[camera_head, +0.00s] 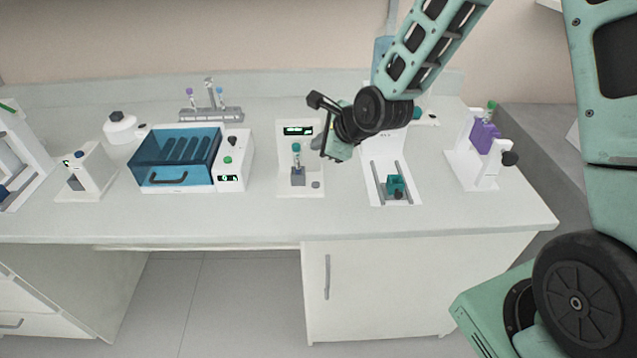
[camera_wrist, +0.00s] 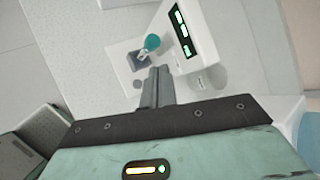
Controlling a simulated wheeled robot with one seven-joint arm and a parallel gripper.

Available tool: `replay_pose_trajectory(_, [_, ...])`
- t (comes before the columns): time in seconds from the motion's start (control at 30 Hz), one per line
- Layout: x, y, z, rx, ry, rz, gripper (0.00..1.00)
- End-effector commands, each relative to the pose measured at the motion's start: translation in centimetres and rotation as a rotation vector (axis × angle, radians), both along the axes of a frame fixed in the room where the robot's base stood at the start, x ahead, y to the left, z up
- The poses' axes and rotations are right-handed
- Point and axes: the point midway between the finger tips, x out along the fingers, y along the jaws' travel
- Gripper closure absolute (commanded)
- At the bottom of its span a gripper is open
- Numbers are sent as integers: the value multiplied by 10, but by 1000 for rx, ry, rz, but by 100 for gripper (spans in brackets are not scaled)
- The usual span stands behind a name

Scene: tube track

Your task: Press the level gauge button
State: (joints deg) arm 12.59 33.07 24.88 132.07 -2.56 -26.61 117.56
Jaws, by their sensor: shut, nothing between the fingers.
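The level gauge (camera_head: 284,170) is a white stand with a lit green display (camera_head: 298,130), on the bench in the head view. A teal-capped tube (camera_head: 296,149) stands upright in its grey holder (camera_head: 298,175). A round grey button (camera_head: 315,184) sits at the front right of its base. In the wrist view the display (camera_wrist: 182,32), the tube cap (camera_wrist: 152,42) and the holder (camera_wrist: 139,60) show beyond my fingers. The button (camera_wrist: 138,84) shows just left of the fingers. My gripper (camera_head: 321,145) is shut and empty, above and right of the tube; its fingers (camera_wrist: 158,70) point toward the gauge base.
A blue-lidded machine (camera_head: 178,157) stands left of the gauge. A white stand with rails and a teal block (camera_head: 396,184) stands close on the right. A purple holder (camera_head: 484,135) is farther right. A tube rack (camera_head: 211,114) stands behind. The bench front edge is clear.

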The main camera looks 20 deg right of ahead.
Motion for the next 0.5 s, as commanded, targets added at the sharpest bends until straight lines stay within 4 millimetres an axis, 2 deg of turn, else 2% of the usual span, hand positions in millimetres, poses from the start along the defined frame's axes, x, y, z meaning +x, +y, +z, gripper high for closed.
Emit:
replay_pose_trajectory(0.27, [0,0,-14,-2,0,3,100])
replay_pose_trajectory(0.5, [0,0,-45,-2,0,3,100])
